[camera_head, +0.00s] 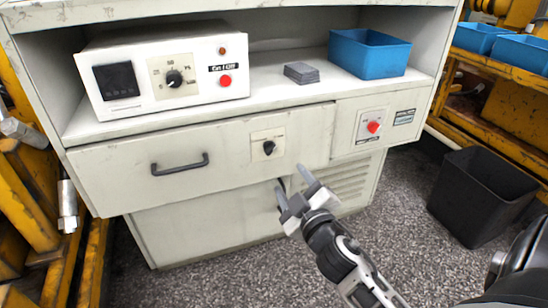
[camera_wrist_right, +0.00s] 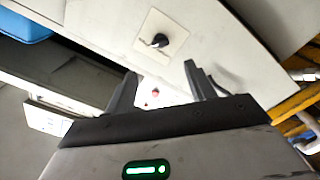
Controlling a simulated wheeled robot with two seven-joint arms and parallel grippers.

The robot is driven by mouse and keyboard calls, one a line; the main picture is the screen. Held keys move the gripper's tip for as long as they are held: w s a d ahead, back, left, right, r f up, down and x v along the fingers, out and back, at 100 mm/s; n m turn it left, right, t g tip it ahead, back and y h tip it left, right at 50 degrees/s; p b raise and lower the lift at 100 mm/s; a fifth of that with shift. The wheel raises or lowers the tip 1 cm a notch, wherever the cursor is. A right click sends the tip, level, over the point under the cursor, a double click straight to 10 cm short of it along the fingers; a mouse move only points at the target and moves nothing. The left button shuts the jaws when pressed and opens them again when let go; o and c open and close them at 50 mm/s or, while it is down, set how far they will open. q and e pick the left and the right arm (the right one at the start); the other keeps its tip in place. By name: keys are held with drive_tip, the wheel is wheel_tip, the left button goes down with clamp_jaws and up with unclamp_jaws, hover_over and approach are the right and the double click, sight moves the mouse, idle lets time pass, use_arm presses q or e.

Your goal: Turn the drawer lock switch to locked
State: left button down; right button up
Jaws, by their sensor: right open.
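The drawer lock switch is a small black knob (camera_head: 269,147) on a pale square plate on the right part of the drawer front (camera_head: 120,173). In the right wrist view the knob (camera_wrist_right: 160,40) shows beyond the fingertips, near the top middle. My right gripper (camera_head: 290,183) is open and empty, in front of the cabinet, just below and slightly right of the knob, apart from it. In the right wrist view its two fingers (camera_wrist_right: 160,78) stand apart with nothing between them. The drawer looks shut. The knob's exact pointing direction is too small to tell. My left gripper is not in view.
A dark handle (camera_head: 180,164) sticks out of the drawer front. A red switch (camera_head: 373,127) is on the panel to the right. The shelf above holds a control box (camera_head: 135,110), a grey stack (camera_head: 301,72) and a blue bin (camera_head: 368,54). A black bin (camera_head: 478,200) stands on the floor.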

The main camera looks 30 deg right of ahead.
sight(272, 151)
drive_tip(key=b+x, duration=0.1)
drive_tip(key=x, duration=1)
drive_tip(key=shift+w+b, duration=0.35)
drive_tip(key=shift+w, duration=0.05)
drive_tip(key=shift+c, duration=0.3)
drive_tip(key=c, duration=0.9)
